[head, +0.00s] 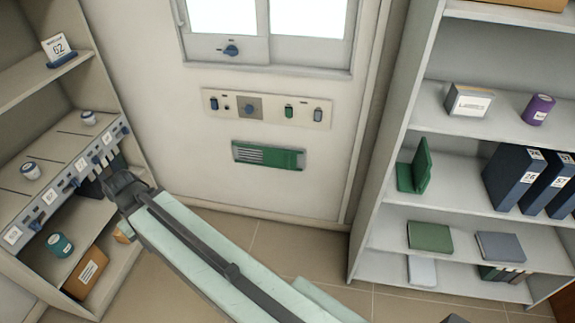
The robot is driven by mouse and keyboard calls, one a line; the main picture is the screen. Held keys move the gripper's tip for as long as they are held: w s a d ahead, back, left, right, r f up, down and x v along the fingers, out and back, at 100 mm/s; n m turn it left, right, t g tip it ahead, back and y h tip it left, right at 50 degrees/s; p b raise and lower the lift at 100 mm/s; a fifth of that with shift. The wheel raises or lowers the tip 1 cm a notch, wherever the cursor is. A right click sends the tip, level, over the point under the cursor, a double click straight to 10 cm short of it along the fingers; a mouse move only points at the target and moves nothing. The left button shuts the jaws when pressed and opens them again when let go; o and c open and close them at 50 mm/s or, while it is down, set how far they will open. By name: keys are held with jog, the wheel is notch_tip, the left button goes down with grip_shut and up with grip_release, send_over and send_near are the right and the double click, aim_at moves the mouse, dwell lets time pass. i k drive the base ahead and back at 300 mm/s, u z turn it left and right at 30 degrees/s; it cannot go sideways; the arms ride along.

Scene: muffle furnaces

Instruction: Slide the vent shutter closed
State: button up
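The green vent shutter (268,155) is set low on the white wall, below the window and the switch panel. Pale slots show on its left part, and its right part is plain green. My gripper (100,172) is far to its left, in front of the left shelf's labelled strip. The gripper is small and partly merged with dark parts there, so I cannot tell whether it is open or shut or touching the strip. Nothing hides the vent.
A switch panel (265,108) with several knobs is above the vent, under a window (268,55) with a blue knob. The left shelf (45,100) holds jars and boxes. The right shelf (395,243) holds binders and books. Tiled floor (235,230) is open below the vent.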

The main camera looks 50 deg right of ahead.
aim_at(279, 162)
jog(key=i, duration=0.9)
jog(key=u, duration=0.05)
